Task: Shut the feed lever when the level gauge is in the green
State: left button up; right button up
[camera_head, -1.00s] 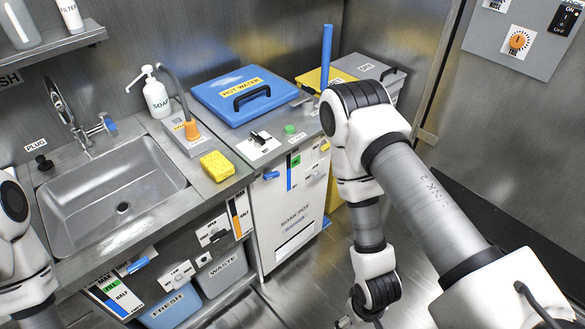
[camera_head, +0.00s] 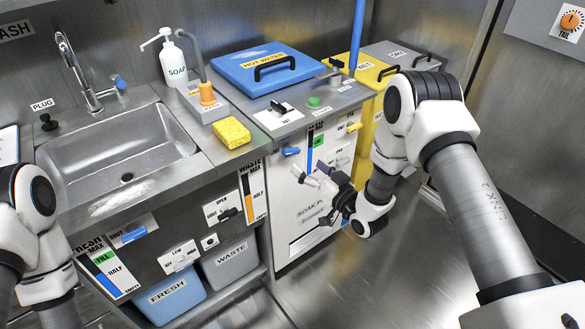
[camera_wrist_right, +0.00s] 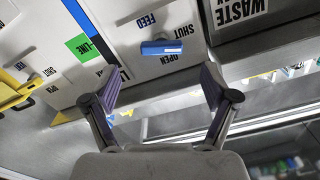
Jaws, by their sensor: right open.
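The feed lever is a short blue handle (camera_head: 291,151) on the white soak box front. In the right wrist view, upside down, the blue lever (camera_wrist_right: 161,47) lies sideways by the words FEED, SHUT and OPEN. The level gauge (camera_head: 310,155) is an upright strip beside it with a blue column and a green mark. The green mark (camera_wrist_right: 82,45) is plain in the wrist view; the blue seems to end near it, but exactly where is unclear. My right gripper (camera_head: 308,175) is open and empty in front of the box. Its fingertips (camera_wrist_right: 158,85) frame the lever without touching it. My left gripper is out of view.
A yellow lever (camera_head: 354,127) is to the gauge's right. The blue hot water lid (camera_head: 267,65) lies on top. A sink (camera_head: 125,160), sponge (camera_head: 232,132) and tap are left. Fresh (camera_head: 170,296) and waste (camera_head: 230,262) bins stand below. Floor is clear on the right.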

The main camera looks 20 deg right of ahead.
aim_at(293, 153)
jog(key=x, duration=0.7)
jog(key=shift+w+a+r, duration=0.1)
jog(key=shift+w+a, duration=0.05)
jog(key=shift+w, duration=0.05)
jog(key=c, duration=1.2)
